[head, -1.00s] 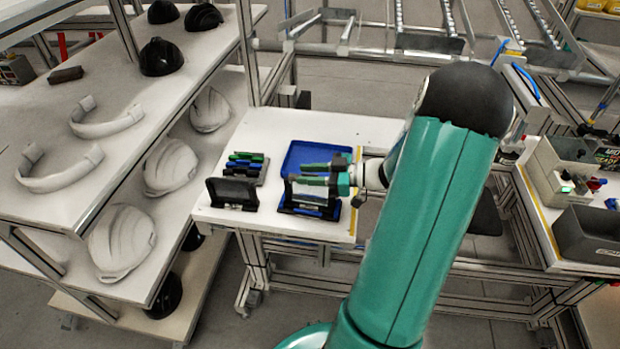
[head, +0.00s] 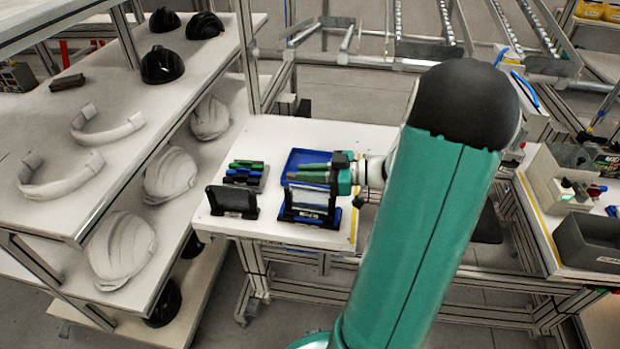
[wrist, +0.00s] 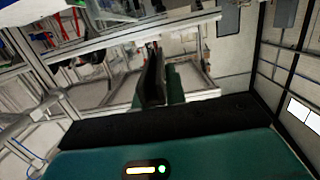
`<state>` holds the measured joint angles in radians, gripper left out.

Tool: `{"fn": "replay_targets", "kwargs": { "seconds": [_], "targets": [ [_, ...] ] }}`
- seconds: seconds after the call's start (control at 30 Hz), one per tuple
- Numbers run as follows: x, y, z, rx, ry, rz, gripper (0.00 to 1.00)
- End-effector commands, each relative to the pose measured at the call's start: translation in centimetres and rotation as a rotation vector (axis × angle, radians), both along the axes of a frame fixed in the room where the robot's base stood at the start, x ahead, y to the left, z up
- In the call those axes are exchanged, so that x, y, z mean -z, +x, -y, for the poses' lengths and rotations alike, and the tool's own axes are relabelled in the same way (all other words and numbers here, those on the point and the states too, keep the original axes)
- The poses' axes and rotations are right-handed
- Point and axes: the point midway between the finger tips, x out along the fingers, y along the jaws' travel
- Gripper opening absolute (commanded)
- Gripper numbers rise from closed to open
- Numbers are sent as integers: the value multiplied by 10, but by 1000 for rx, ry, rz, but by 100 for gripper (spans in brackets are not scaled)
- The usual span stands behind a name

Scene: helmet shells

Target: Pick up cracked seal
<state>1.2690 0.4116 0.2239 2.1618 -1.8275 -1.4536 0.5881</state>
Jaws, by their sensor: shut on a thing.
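My gripper (head: 308,173) is at the end of the arm, pointing left above the white table, over a black stand with a clear panel (head: 312,212). Its green fingers are close together. In the wrist view, a thin dark piece, taken as the cracked seal (wrist: 153,80), shows upright at the fingers, with a green finger beside it. No crack can be made out, and in the head view the seal cannot be told from the fingers and the stand behind.
A blue tray (head: 297,158) lies behind the stand. A second black stand (head: 232,200) and a rack of green and blue pieces (head: 244,174) are to the left. Shelves with helmet shells (head: 121,250) stand at the far left, and a grey bin (head: 590,240) at the right.

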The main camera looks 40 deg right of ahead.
Motion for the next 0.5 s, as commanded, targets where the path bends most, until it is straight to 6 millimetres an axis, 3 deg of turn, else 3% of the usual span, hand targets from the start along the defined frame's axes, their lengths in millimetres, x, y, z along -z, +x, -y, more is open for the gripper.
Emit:
{"fn": "replay_targets", "kwargs": {
  "seconds": [0.23, 0.5],
  "targets": [
    [-48, -23, -33, -1, -5, 1, 0],
    [-70, -56, -78, 1, -4, 0, 0]
  ]
}}
